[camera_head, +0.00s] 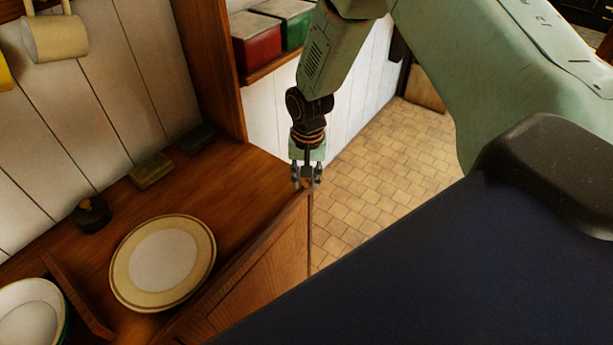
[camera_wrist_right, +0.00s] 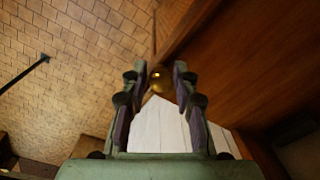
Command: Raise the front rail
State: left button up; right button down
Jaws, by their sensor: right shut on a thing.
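The front rail (camera_head: 262,240) appears to be the wooden strip along the front edge of the counter; I cannot tell clearly where it ends and the cabinet front begins. In the right wrist view a round brass knob (camera_wrist_right: 159,78) sits between the fingers, close to a wooden edge. My right gripper (camera_head: 306,184) points down at the counter's front right corner. It is shut on the knob; its fingers (camera_wrist_right: 158,72) also show in the right wrist view. The knob is hardly visible in the head view. My left gripper is not in view.
A cream plate (camera_head: 163,262) lies on the counter (camera_head: 235,195), with a bowl (camera_head: 30,315) beyond a low wooden divider (camera_head: 78,295). A dark round object (camera_head: 92,214) and a small block (camera_head: 151,170) are near the wall. Tiled floor (camera_head: 385,165) lies open to the right.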

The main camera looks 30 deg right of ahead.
jog(key=shift+w+g, duration=0.25)
jog(key=shift+g, duration=0.05)
dwell(0.4)
jog(key=c, duration=1.1)
grip_release()
jog(key=shift+a, duration=0.1)
jog(key=shift+r, duration=0.2)
notch_tip(320, 180, up, 12)
jog(key=shift+w+f, duration=0.1)
jog(key=shift+f, duration=0.1)
